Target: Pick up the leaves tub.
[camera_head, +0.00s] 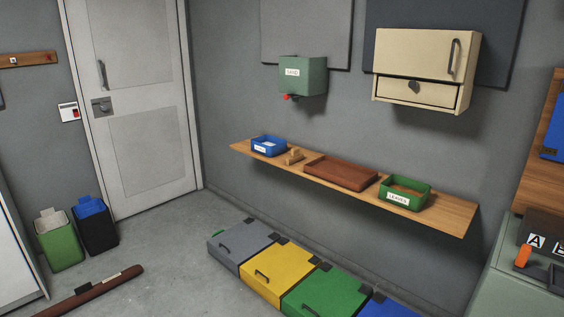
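The leaves tub (404,194) is a green open box with a white label reading "LEAVES". It sits upright near the right end of a wooden wall shelf (446,213) and holds something brown. Neither of my grippers shows in the head view, and nothing touches the tub.
A brown tray (340,173), a small wooden piece (293,156) and a blue labelled tub (269,146) share the shelf. Below stand lidded boxes in grey (240,243), yellow (277,272), green (325,290) and blue (385,307). A cream cabinet (410,58) hangs above.

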